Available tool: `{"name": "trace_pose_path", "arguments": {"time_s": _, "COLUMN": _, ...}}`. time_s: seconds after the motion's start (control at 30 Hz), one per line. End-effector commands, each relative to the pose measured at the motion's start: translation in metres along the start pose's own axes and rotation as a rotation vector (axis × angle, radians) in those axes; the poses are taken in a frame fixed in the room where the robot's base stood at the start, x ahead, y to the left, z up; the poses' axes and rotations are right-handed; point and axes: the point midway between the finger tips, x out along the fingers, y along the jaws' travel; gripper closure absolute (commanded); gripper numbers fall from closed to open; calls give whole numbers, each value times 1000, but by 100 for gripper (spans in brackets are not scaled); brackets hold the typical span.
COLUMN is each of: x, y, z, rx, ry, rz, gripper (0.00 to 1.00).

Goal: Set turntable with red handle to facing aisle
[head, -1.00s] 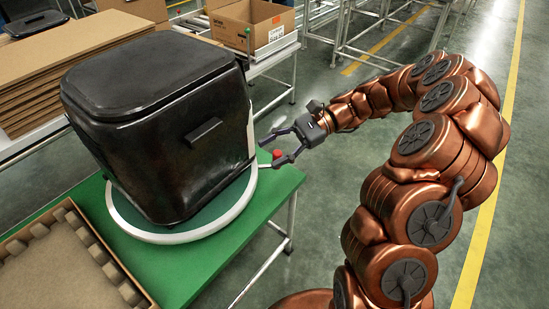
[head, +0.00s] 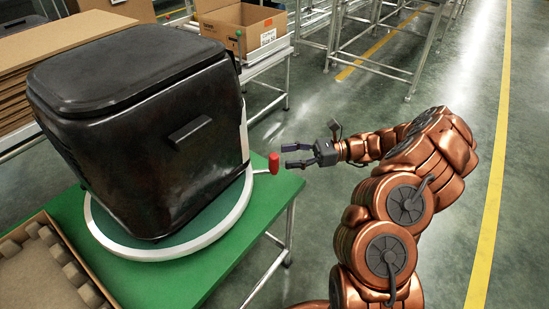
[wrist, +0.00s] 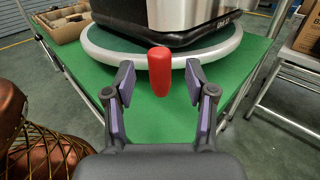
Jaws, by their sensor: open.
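The turntable (head: 222,233) is a round disc with a pale rim, on a green table. Its red handle (head: 274,163) stands upright on a short arm at the right side, near the table's right corner. A black fryer (head: 140,125) sits on the turntable and hides most of its top. My gripper (head: 288,156) is open and empty, just right of the handle, with its fingers pointing at it. In the wrist view the red handle (wrist: 160,72) appears centred between the open fingertips, apart from both, with the turntable rim (wrist: 110,60) behind it.
The green table (head: 235,262) also carries a cardboard tray (head: 100,293) at the front left. A conveyor with an open cardboard box (head: 240,30) stands behind. Flat cardboard sheets (head: 80,45) lie at the back left.

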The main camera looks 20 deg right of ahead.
Motion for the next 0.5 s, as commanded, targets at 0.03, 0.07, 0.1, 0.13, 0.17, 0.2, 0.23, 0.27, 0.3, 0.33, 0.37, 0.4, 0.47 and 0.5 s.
{"name": "trace_pose_path", "arguments": {"time_s": 0.03, "x": 9, "y": 1, "z": 0, "rx": 0, "ry": -4, "rz": 5, "gripper": 44}}
{"name": "trace_pose_path", "arguments": {"time_s": 0.07, "x": 13, "y": 1, "z": 1, "rx": -1, "ry": -5, "rz": 5, "gripper": 44}}
{"name": "trace_pose_path", "arguments": {"time_s": 0.1, "x": 19, "y": 1, "z": 1, "rx": -1, "ry": -5, "rz": 4, "gripper": 44}}
{"name": "trace_pose_path", "arguments": {"time_s": 0.13, "x": 23, "y": 1, "z": 0, "rx": -1, "ry": -3, "rz": 3, "gripper": 44}}
{"name": "trace_pose_path", "arguments": {"time_s": 0.17, "x": 27, "y": 1, "z": 0, "rx": -2, "ry": -2, "rz": 2, "gripper": 44}}
{"name": "trace_pose_path", "arguments": {"time_s": 0.2, "x": 33, "y": 0, "z": 0, "rx": -2, "ry": -1, "rz": 2, "gripper": 44}}
{"name": "trace_pose_path", "arguments": {"time_s": 0.23, "x": 36, "y": 1, "z": 0, "rx": -2, "ry": -2, "rz": 2, "gripper": 44}}
{"name": "trace_pose_path", "arguments": {"time_s": 0.27, "x": 40, "y": 1, "z": 0, "rx": -2, "ry": -2, "rz": 2, "gripper": 44}}
{"name": "trace_pose_path", "arguments": {"time_s": 0.3, "x": 43, "y": 1, "z": 0, "rx": -1, "ry": -3, "rz": 2, "gripper": 44}}
{"name": "trace_pose_path", "arguments": {"time_s": 0.33, "x": 45, "y": 1, "z": 0, "rx": -1, "ry": -3, "rz": 2, "gripper": 44}}
{"name": "trace_pose_path", "arguments": {"time_s": 0.37, "x": 47, "y": 1, "z": 0, "rx": 0, "ry": -3, "rz": 1, "gripper": 44}}
{"name": "trace_pose_path", "arguments": {"time_s": 0.4, "x": 48, "y": 1, "z": 0, "rx": 0, "ry": -3, "rz": 0, "gripper": 44}}
{"name": "trace_pose_path", "arguments": {"time_s": 0.47, "x": 49, "y": 1, "z": 0, "rx": 0, "ry": -2, "rz": -1, "gripper": 44}}
{"name": "trace_pose_path", "arguments": {"time_s": 0.5, "x": 49, "y": 1, "z": 0, "rx": 0, "ry": -2, "rz": -1, "gripper": 44}}
